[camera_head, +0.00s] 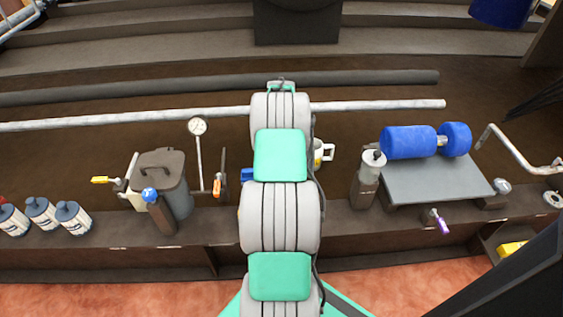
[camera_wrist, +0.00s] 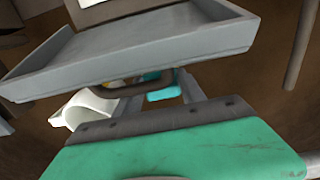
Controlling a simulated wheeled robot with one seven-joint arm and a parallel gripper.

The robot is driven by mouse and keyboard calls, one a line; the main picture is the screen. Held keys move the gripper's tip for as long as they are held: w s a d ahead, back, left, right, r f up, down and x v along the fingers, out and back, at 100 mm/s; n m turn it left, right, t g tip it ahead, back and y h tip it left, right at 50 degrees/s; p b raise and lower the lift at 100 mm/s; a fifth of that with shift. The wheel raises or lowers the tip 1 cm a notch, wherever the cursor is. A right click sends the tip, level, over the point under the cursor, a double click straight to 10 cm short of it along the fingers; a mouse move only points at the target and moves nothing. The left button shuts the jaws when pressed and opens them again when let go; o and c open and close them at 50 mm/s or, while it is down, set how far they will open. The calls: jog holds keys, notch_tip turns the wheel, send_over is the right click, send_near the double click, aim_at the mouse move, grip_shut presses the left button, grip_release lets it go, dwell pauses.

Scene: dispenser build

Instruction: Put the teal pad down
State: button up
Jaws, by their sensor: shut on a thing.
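My gripper (camera_wrist: 160,88) reaches forward in the wrist view, its fingers partly hidden behind a grey tray-like part. The teal pad (camera_wrist: 165,94) shows as a small bright teal patch between the fingers, and my gripper is shut on it. Most of the pad is hidden, so its tilt and any contact below cannot be told. In the head view my arm covers the middle of the bench, and the pad does not show there.
A white mug (camera_head: 328,152) stands just right of my arm. A grey bin (camera_head: 160,175) is at left. A long pale pipe (camera_head: 385,105) crosses behind. Several bottles (camera_head: 72,217) stand far left.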

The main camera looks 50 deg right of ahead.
notch_tip(320, 180, down, 3)
jog(key=shift+r, duration=0.1)
jog(key=o, duration=1.2)
